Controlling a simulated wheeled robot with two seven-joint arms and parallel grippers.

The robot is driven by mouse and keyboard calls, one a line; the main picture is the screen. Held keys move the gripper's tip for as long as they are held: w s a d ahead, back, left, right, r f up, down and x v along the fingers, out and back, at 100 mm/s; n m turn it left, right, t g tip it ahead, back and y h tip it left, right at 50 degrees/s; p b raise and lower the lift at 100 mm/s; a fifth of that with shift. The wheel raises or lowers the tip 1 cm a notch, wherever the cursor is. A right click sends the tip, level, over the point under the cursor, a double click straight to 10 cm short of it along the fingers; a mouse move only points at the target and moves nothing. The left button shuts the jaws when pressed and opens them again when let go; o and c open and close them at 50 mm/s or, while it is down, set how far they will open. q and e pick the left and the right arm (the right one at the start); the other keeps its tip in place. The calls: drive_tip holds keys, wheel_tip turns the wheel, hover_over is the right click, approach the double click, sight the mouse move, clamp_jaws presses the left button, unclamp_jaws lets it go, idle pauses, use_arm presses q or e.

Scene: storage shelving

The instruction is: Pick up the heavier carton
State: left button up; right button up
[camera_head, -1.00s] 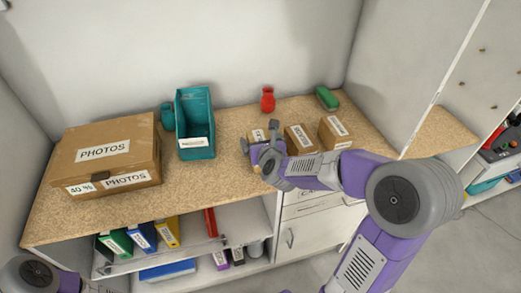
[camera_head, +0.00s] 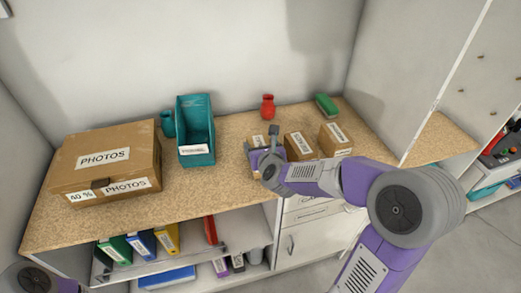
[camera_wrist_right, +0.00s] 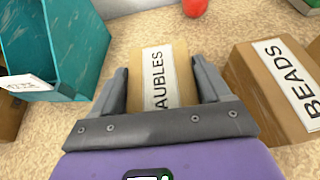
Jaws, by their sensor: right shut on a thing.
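Three small brown cartons stand in a row on the worktop. My right gripper (camera_head: 262,141) is shut on the left one, the carton labelled "AUBLES" as far as the label shows (camera_wrist_right: 150,62), with one finger on each side. The gripper hides much of this carton in the head view. The middle carton (camera_head: 300,146) stands just to its right; its label reads "BEADS" in the right wrist view (camera_wrist_right: 262,90). The right carton (camera_head: 335,139) stands beyond that, its label too small to read. I cannot tell whether the held carton is off the worktop. My left gripper is out of view.
A teal open bin (camera_head: 196,150) stands left of the held carton, with a large "PHOTOS" box (camera_head: 125,150) further left. A red vase (camera_head: 267,106) and a green object (camera_head: 326,104) stand behind. A side panel (camera_head: 430,60) bounds the worktop at right.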

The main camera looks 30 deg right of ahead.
wheel_tip(320, 180, up, 10)
drive_tip(key=p, duration=0.4)
drive_tip(key=shift+f, duration=0.15)
drive_tip(key=shift+f+b, duration=0.1)
drive_tip(key=shift+b, duration=1)
wheel_tip(320, 180, down, 5)
drive_tip(key=b, duration=0.3)
drive_tip(key=shift+n+y, duration=0.3)
drive_tip(key=shift+f+b, duration=1.45)
drive_tip(key=shift+f, duration=0.95)
drive_tip(key=shift+r, duration=0.1)
